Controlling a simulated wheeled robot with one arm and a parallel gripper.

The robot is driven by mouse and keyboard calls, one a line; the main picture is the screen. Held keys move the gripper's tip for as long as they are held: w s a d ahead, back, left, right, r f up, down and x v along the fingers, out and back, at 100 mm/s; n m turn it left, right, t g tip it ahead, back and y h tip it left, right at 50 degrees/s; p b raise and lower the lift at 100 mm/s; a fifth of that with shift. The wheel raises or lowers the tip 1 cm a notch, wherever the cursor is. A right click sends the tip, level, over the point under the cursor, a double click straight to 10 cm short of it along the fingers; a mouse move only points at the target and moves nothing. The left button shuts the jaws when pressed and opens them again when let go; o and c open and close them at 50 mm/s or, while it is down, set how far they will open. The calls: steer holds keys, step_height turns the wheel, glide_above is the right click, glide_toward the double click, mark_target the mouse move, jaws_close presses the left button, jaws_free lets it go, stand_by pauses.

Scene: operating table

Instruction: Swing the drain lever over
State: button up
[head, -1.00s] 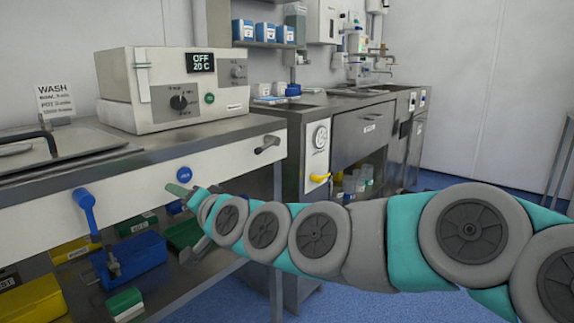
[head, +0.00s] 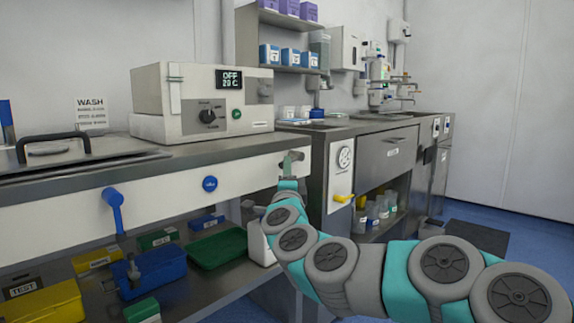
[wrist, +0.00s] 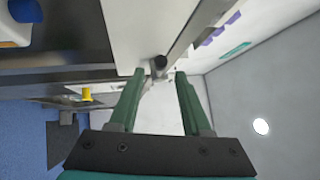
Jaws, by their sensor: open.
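No readable label marks the drain lever. A short grey lever with a dark end (wrist: 160,62) sits at the right end of the white front panel (head: 160,190); in the head view my gripper hides most of it. My gripper (head: 292,158) is at that end of the panel. In the wrist view its green fingers (wrist: 160,74) are open, with the dark end just beyond and between the tips, not clasped. A blue lever (head: 115,212) hangs down on the panel further left.
A control box (head: 200,100) with a display reading OFF stands on the counter above. A blue round button (head: 210,184) is on the panel. A blue bin (head: 155,270) and a green tray (head: 218,248) sit on the shelf below. Blue floor is open at right.

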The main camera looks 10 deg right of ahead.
steer(key=shift+x, duration=2.5)
jaws_close()
